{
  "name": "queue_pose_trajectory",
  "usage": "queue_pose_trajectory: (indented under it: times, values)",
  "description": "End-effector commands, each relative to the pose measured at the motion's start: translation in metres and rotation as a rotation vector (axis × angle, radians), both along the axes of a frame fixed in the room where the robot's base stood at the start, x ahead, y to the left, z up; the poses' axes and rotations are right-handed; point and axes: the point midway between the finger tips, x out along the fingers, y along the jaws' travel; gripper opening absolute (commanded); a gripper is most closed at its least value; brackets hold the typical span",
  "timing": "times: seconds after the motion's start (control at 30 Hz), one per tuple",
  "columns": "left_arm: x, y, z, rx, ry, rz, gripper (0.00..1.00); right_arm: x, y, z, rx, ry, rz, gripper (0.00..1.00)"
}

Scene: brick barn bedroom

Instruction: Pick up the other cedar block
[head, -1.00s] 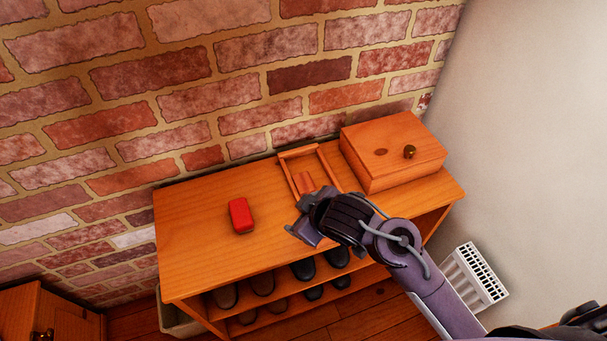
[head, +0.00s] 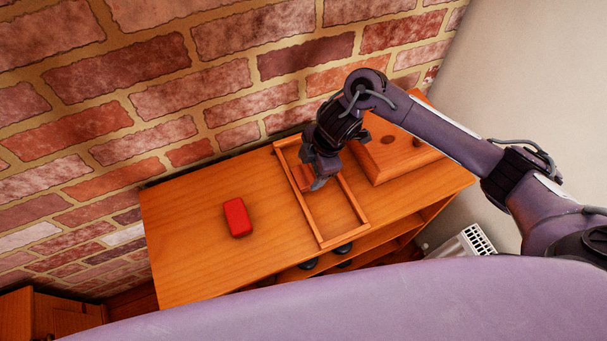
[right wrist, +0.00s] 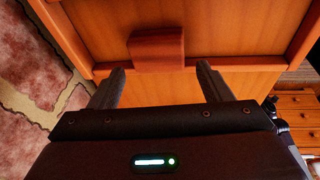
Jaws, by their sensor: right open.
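A reddish-brown cedar block (head: 301,176) is at the left side of a shallow wooden tray (head: 336,241) on top of the bench. My right gripper (head: 317,182) is right at the block and partly covers it. In the right wrist view the block (right wrist: 157,50) lies just ahead of the open fingers (right wrist: 161,82), in line with the gap between them. It overlaps the tray's rim there, and I cannot tell whether it rests on it. The fingers do not visibly grip it. I see only one cedar block. My left gripper is out of view.
A red block (head: 238,217) lies on the bench top (head: 190,240) left of the tray. A wooden box (head: 400,158) stands right of it, partly behind my arm. The brick wall is close behind. Shoes sit on a lower shelf, and a white radiator (head: 470,243) is at right.

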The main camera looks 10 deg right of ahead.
Motion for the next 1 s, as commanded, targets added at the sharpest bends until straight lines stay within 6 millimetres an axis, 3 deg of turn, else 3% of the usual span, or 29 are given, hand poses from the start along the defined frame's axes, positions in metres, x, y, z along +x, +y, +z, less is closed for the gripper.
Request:
queue_pose_trajectory:
  times: [0.3, 0.57, 0.8, 1.0]
  values:
    - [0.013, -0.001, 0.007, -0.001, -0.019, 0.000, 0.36, 0.006, 0.008, -0.042, 0.000, -0.001, -0.001, 0.72]
    - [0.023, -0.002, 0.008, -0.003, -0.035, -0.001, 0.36, 0.006, 0.009, -0.046, 0.000, -0.002, 0.000, 0.72]
    - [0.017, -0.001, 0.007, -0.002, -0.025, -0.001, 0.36, 0.007, 0.009, -0.045, 0.000, -0.003, 0.000, 0.44]
    - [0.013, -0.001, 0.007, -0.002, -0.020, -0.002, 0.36, 0.007, 0.009, -0.045, 0.000, -0.003, 0.000, 0.44]
